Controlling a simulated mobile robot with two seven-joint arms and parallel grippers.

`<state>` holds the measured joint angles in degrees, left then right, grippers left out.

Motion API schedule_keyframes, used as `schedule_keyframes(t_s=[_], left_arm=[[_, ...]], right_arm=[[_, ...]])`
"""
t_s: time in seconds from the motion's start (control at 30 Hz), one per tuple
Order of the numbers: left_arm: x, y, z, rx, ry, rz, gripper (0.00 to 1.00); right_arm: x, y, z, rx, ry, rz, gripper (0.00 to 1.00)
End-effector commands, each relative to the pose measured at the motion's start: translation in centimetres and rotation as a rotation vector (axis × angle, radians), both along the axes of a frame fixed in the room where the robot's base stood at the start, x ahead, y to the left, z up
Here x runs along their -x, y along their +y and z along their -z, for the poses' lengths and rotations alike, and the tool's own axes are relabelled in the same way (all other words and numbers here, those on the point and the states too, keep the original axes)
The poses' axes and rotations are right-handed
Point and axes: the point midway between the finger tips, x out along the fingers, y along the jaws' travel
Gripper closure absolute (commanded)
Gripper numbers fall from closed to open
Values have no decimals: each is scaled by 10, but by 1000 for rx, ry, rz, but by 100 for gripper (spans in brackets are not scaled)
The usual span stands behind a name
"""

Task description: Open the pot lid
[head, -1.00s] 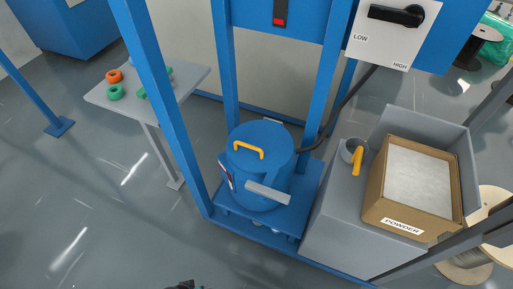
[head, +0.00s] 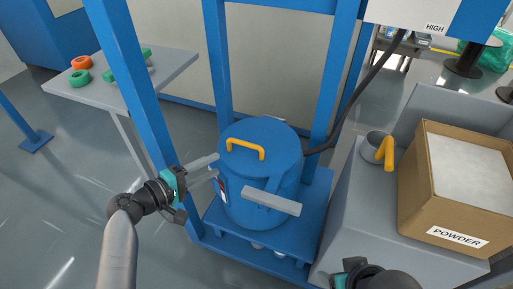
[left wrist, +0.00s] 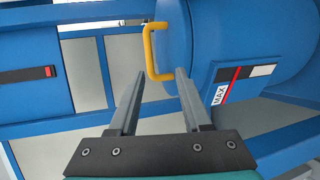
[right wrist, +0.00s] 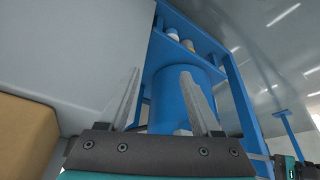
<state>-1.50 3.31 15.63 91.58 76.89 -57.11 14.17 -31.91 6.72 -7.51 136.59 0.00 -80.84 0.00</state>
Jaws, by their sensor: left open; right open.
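The blue pot (head: 258,200) stands upright on a blue platform inside a blue frame. Its flat round blue lid (head: 265,138) is on top, with a yellow handle (head: 245,148) arching over it. A grey bar (head: 271,201) sticks out at the pot's front. My left gripper (head: 215,166) is open and empty, just left of the lid. In the left wrist view the yellow handle (left wrist: 157,52) shows beyond and between the open fingers, apart from them. My right gripper (right wrist: 162,92) is open and empty; its wrist view shows the pot (right wrist: 182,97) beyond the fingers.
Blue posts (head: 131,90) rise left of and behind the pot. A grey bench (head: 350,225) at the right bears a cardboard powder box (head: 455,236) and a grey cup with a yellow handle (head: 376,146). A side table (head: 165,68) holds orange and green rings.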

Motion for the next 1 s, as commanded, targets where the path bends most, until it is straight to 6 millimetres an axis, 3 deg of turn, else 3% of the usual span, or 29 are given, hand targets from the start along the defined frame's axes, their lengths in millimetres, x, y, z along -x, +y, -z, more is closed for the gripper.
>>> schedule_keyframes(t_s=[0.2, 1.0], left_arm=[[-6, -2, -14, 43, -40, 11, 52], [-61, -50, 1, 40, -38, 10, 52]], right_arm=[[1, 1, -7, -6, -24, -2, 35], [-45, 56, -2, -180, -422, -78, 35]])
